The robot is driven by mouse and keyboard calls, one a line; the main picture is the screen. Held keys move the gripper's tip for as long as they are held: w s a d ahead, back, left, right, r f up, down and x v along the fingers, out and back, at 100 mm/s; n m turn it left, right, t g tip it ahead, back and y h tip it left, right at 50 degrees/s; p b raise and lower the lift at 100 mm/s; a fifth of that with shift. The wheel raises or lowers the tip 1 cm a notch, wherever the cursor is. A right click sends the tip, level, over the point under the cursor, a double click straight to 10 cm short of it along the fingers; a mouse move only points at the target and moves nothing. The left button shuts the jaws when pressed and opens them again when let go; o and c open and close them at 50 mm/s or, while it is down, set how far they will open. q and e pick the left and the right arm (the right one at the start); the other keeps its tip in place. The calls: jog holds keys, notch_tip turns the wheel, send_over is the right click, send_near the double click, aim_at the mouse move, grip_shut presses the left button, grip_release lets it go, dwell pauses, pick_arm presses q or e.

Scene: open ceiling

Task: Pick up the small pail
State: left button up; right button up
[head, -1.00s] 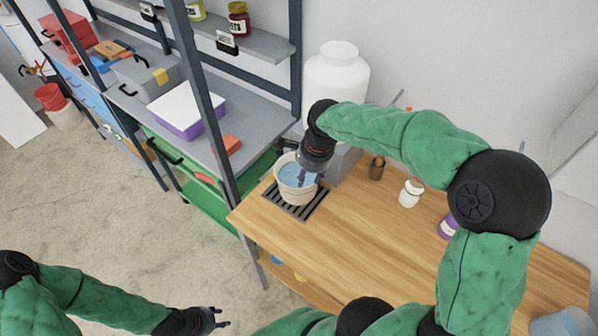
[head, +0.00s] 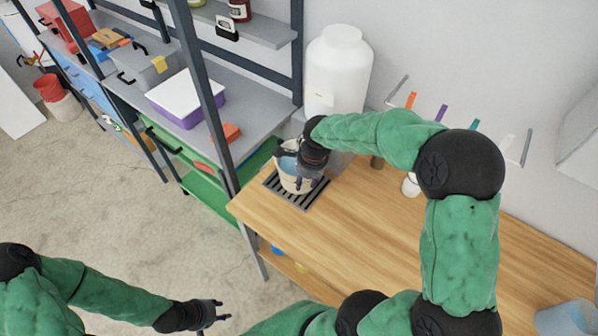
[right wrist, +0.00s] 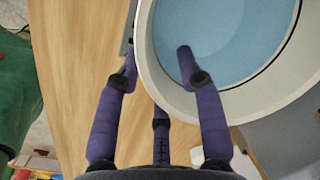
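The small pail (head: 286,181) is cream, with light blue inside. It stands upright on a dark slatted grate (head: 316,200) at the left end of the wooden counter. My right gripper (head: 297,167) is at its rim, partly covering it. In the right wrist view the pail (right wrist: 146,50) lies at upper right, its wall between the spread purple fingers of my right gripper (right wrist: 158,72). One finger is over the inside and another is outside; a gap shows, so it looks open. My left gripper (head: 221,310) is open and empty, low over the floor.
A large white jar (head: 338,75) stands behind the pail. Shelves with a dark upright post (head: 205,90) are close on the left. A small white bottle (head: 410,186) is on the counter (head: 370,235), which is largely clear towards the front. A red bucket (head: 47,88) is far left.

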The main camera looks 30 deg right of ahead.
jog(key=shift+c, duration=0.3)
grip_shut()
jog(key=shift+w+r, duration=0.15)
jog(key=shift+r, duration=0.15)
